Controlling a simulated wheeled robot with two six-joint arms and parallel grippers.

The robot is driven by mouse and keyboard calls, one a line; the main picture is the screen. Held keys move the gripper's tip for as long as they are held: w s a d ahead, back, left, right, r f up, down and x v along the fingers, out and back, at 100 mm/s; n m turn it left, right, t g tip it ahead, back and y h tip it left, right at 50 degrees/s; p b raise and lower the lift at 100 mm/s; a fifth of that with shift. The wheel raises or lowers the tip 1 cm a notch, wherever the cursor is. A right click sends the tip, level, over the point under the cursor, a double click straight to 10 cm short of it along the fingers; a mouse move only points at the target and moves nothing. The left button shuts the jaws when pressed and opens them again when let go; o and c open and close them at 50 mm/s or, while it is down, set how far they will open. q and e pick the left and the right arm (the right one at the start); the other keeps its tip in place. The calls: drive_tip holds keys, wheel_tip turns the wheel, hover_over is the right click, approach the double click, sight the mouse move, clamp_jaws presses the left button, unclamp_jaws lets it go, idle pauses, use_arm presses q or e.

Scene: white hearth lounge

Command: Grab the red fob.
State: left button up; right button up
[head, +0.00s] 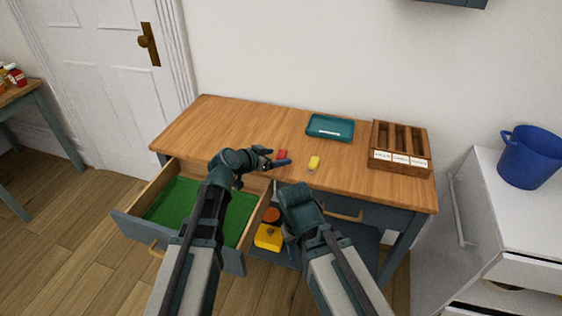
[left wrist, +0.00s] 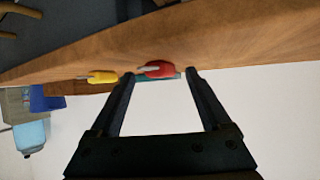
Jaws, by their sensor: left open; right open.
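The red fob (head: 281,154) lies on the wooden desk top near its front edge. It also shows in the left wrist view (left wrist: 158,69), between the two fingertips and beyond them. My left gripper (head: 275,158) is open and low over the desk, its fingers pointing at the fob; it shows in the left wrist view too (left wrist: 160,76). I cannot tell whether a finger touches the fob. My right gripper (head: 289,236) is open and empty, in front of the desk's edge; its fingers are partly hidden.
A yellow fob (head: 314,162) lies right of the red one. Behind are a teal tray (head: 330,127) and a labelled wooden organizer (head: 401,160). An open drawer with a green bottom (head: 232,216) juts out at left. The desk's left top is clear.

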use_arm(q)
drive_tip(key=shift+w+d+f, duration=0.2)
drive_tip(key=shift+w, duration=0.1)
drive_tip(key=shift+r, duration=0.1)
clamp_jaws()
